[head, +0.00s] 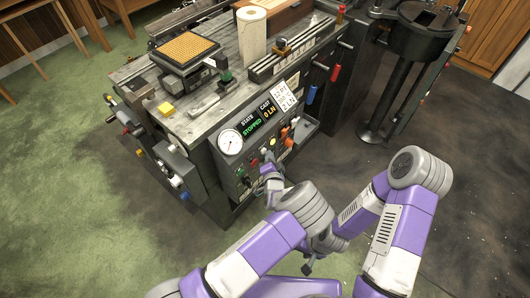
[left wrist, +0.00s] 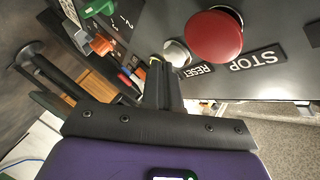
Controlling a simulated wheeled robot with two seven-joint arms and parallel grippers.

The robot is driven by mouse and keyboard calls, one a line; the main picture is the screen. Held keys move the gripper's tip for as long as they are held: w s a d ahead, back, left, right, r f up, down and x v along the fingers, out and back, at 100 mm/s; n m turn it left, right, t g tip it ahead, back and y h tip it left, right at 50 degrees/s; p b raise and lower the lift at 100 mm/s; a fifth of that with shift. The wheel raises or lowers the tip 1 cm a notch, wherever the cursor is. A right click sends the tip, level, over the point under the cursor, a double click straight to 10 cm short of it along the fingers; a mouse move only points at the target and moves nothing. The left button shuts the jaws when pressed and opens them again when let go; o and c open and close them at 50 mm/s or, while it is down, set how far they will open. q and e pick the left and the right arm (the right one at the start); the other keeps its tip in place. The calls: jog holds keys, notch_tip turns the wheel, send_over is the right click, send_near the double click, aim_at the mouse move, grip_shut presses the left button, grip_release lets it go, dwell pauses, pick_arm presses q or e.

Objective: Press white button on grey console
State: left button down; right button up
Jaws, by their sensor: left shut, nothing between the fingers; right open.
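The grey console (head: 212,165) stands on the near side of the workbench-like machine, its panel facing me. In the left wrist view, the white button (left wrist: 177,52) is marked RESET and sits beside a large red STOP button (left wrist: 214,36). My left gripper (head: 268,172) is in front of the panel. Its closed, empty fingers (left wrist: 158,68) end just beside the white button in the picture; I cannot tell whether they touch it. A yellowish spot at the fingertips is mostly hidden. My right gripper (head: 308,268) is low in the head view, away from the console, and small.
A round gauge (head: 230,142) and a display (head: 258,121) reading STOPPED are above the buttons. Open floor (head: 80,220) lies at left.

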pick_arm(q)
jog(key=shift+d, duration=0.1)
jog(key=s+d, duration=0.2)
jog(key=d, duration=0.1)
jog(key=s+d+b, duration=0.1)
jog(key=shift+s+d, duration=0.25)
jog(key=shift+d, duration=0.15)
dwell(0.8)
jog(key=s+a+f+n+g+p, duration=0.2)
jog(key=s+a+f+n+g, duration=0.3)
jog(key=s+a+f+g, duration=0.45)
jog(key=s+a+r+n+g+h+p, duration=0.1)
jog(key=s+r+n+g+h, duration=0.1)
jog(key=s, duration=0.7)
jog(key=s+a+r+n+g+h+p, duration=0.1)
jog(key=s+r+n+g+h, duration=0.1)
jog(key=s, duration=0.7)
jog(key=n+g+h, duration=0.1)
jog(key=n+h, duration=0.1)
jog(key=n, duration=0.1)
jog(key=shift+s+r+h, duration=0.3)
jog(key=shift+s+h, duration=0.1)
